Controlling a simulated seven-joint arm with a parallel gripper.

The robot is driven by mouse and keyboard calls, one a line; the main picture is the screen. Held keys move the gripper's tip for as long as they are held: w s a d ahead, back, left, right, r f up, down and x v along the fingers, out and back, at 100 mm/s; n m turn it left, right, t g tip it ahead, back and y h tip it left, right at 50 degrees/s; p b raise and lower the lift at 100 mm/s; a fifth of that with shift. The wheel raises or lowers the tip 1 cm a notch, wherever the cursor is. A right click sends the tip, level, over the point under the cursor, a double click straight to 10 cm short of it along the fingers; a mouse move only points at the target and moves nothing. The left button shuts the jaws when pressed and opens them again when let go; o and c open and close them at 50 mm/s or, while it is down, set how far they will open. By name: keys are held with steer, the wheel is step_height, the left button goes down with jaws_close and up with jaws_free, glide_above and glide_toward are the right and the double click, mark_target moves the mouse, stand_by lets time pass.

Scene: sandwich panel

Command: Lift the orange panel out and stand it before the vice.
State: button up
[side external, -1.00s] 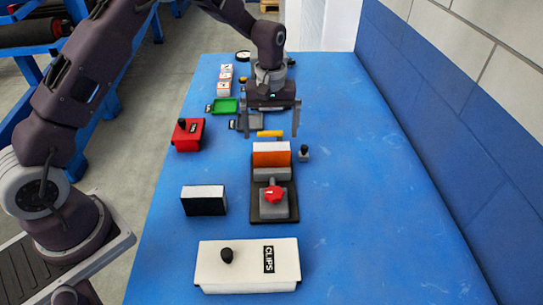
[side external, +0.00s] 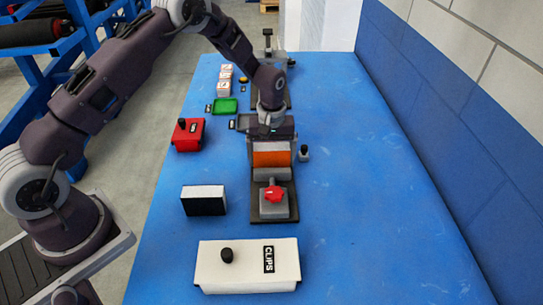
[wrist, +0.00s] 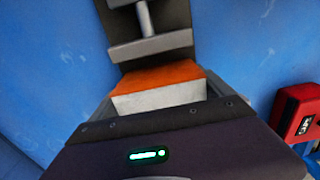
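The orange panel (side external: 271,159), orange-faced with a pale side, stands upright in the vice (side external: 273,205), which has a grey body, a red knob and a dark base. In the wrist view, the panel's orange face (wrist: 163,77) and white side (wrist: 160,97) show just beyond my gripper. My gripper (side external: 271,145) is lowered, directly behind and over the panel from the side camera. Its fingers are mostly hidden there. In the wrist view, they look spread at the panel's two ends, and any contact cannot be told.
A black-and-white block (side external: 204,200) is left of the vice and a white CLIPS box (side external: 249,265) is in front. A red box (side external: 188,135), a green tray (side external: 226,106) and a small dark-knobbed piece (side external: 304,153) are nearby. The table's right side is clear.

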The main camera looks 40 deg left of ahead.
steer(key=shift+c, duration=1.2)
step_height(320, 180, up, 18)
glide_above(212, 175)
step_height(212, 175, down, 9)
step_height(212, 175, down, 10)
steer(key=shift+f, duration=0.1)
